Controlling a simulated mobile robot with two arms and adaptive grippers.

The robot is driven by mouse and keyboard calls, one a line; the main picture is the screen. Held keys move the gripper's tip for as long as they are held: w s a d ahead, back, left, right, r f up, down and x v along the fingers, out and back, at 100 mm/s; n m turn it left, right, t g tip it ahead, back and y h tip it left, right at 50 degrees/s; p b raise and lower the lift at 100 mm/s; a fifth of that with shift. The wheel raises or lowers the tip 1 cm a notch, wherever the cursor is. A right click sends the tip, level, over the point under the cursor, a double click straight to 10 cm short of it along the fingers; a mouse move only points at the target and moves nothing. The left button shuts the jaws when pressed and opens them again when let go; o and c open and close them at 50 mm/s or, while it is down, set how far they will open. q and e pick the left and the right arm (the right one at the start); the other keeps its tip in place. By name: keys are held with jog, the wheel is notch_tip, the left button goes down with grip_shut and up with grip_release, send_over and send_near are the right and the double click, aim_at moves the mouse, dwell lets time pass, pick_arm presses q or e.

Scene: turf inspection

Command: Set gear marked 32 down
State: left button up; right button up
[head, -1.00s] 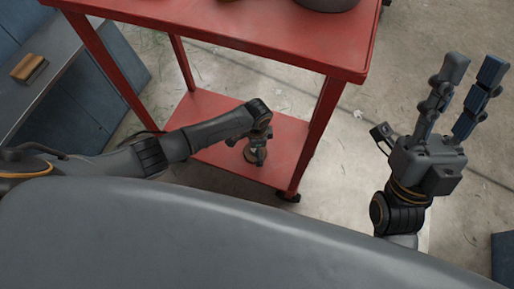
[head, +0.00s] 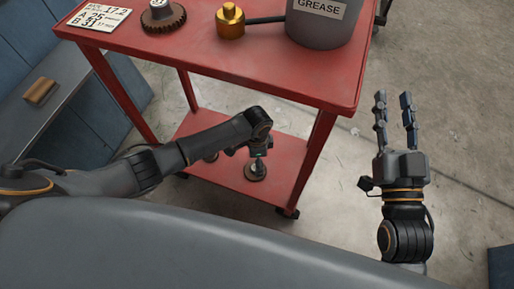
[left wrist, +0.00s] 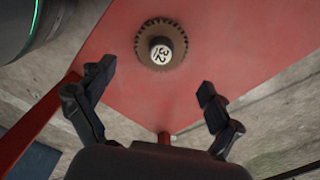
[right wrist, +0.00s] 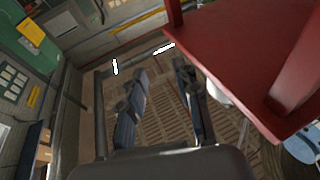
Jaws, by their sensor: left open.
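The gear marked 32 (head: 256,173) rests flat on the red cart's lower shelf (head: 288,150). In the left wrist view this toothed brown gear (left wrist: 174,61) has a dark hub with a pale "32" label, beyond my fingertips. My left gripper (head: 257,153) is just above the gear, pointing down. In its wrist view the left gripper (left wrist: 141,92) has fingers spread wide, with nothing between them. My right gripper (head: 394,97) is open and empty, right of the cart. It also shows in the right wrist view (right wrist: 160,75).
The cart's top (head: 200,52) holds another gear (head: 163,17), a brass weight-like piece (head: 231,20), a grease tub (head: 325,22) and a number card (head: 100,16). A blue cabinet stands left.

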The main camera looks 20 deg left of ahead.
pick_arm(q)
jog(key=shift+r+p, duration=1.1)
jog(key=shift+r, duration=1.55)
pick_arm(e)
notch_tip(320, 180, down, 11)
jog(key=s+d+g+h, duration=0.1)
jog(key=d+g+h, duration=0.1)
jog(key=g, duration=0.5)
jog(key=shift+s, duration=0.3)
